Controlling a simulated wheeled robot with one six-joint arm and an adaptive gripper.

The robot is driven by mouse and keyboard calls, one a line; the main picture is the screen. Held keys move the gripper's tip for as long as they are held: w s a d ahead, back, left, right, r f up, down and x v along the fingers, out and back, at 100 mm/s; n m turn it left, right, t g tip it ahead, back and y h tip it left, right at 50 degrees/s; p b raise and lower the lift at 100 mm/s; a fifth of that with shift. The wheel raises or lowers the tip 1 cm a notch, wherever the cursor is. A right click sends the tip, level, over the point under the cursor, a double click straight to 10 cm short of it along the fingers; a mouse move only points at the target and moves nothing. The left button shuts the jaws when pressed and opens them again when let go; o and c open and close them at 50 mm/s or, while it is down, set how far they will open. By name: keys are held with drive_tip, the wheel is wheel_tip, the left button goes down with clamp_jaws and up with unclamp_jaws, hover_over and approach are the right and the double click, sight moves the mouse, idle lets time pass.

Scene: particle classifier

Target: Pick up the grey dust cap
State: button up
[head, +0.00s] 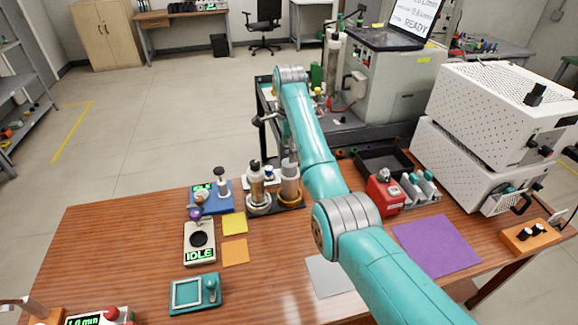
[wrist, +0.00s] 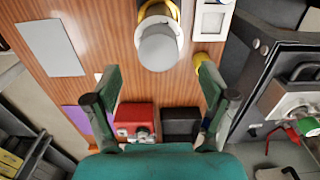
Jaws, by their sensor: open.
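A grey round cap (wrist: 158,47), which looks like the dust cap, tops an upright cylinder in the wrist view, with a yellow ring (wrist: 160,9) at its far side. The cylinder appears to be the grey one (head: 290,187) standing among the bottles in the head view. My gripper (wrist: 155,68) is open, its two fingers spread wide to the left and right. The cap appears between and beyond the fingertips, and nothing is held. In the head view my arm crosses the bench, and my gripper is not clearly made out there.
A bottle (head: 257,187) stands close left of the cylinder. A red device (head: 385,194) and black tray (head: 372,166) lie to its right; they also show in the wrist view. A purple mat (head: 437,246) and grey sheet (head: 330,276) lie flat. The bench's far left is clear.

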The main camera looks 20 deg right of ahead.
sight(289, 164)
drive_tip(key=shift+f, duration=3.2)
drive_tip(key=shift+c, duration=0.2)
drive_tip(key=c, duration=1)
